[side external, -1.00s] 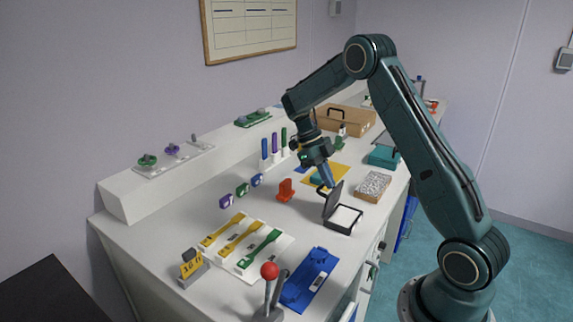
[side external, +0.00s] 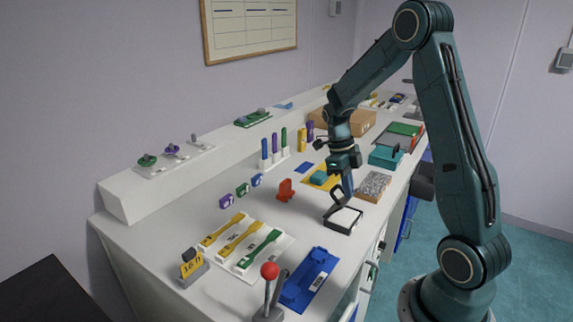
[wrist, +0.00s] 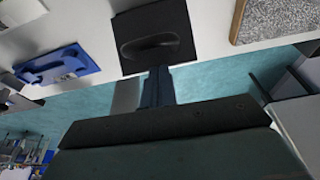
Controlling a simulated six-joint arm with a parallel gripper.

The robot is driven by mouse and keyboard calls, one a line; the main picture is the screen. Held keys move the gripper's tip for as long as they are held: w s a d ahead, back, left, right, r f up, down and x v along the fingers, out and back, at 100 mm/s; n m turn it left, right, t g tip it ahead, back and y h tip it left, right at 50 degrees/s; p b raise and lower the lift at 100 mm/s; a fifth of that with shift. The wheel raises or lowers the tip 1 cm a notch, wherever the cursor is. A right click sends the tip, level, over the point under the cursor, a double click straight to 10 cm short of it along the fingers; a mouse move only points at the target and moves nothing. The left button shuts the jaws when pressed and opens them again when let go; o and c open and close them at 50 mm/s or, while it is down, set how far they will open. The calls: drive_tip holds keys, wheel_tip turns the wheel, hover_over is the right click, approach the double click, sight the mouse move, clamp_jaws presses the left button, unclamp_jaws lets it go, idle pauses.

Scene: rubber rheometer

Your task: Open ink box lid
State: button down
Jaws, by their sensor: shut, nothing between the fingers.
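The ink box (side external: 343,220) is a small black-rimmed box with a pale inside, on the bench near its front edge. Its dark lid (side external: 337,198) is raised at the back of the box, so the inside shows. In the wrist view a dark square panel with an oval handle (wrist: 150,38) lies just ahead of my fingers; it looks like the lid. My gripper (side external: 349,190) is shut and empty, pointing down close beside the raised lid. It also shows in the wrist view (wrist: 158,72). I cannot tell whether the fingers touch the lid.
A speckled box (side external: 373,186) stands right behind the ink box. A blue tray (side external: 309,280) and a red-knobbed lever (side external: 269,272) are in front. A red block (side external: 285,190) is to the left. Bare bench lies between the red block and ink box.

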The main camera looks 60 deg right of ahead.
drive_tip(key=shift+s+f+t, duration=0.3)
drive_tip(key=shift+s+t, duration=0.3)
drive_tip(key=shift+t, duration=0.1)
drive_tip(key=shift+s+f+t, duration=0.3)
drive_tip(key=shift+s+t, duration=0.25)
drive_tip(key=shift+t, duration=0.15)
drive_tip(key=shift+s+f, duration=0.15)
drive_tip(key=shift+s, duration=0.15)
drive_tip(key=s, duration=0.3)
drive_tip(key=shift+s+f, duration=0.2)
drive_tip(key=shift+f, duration=0.15)
wheel_tip(320, 180, up, 10)
drive_tip(key=s+a+r+n+t, duration=0.1)
drive_tip(key=a+r+n, duration=0.3)
drive_tip(key=a+n, duration=0.4)
drive_tip(key=s+a+r+n+t, duration=0.1)
drive_tip(key=a+r+n+t, duration=0.2)
drive_tip(key=a+n, duration=0.6)
wheel_tip(320, 180, up, 2)
drive_tip(key=n, duration=1)
drive_tip(key=shift+r+n+h, duration=0.15)
drive_tip(key=shift+n+h, duration=0.25)
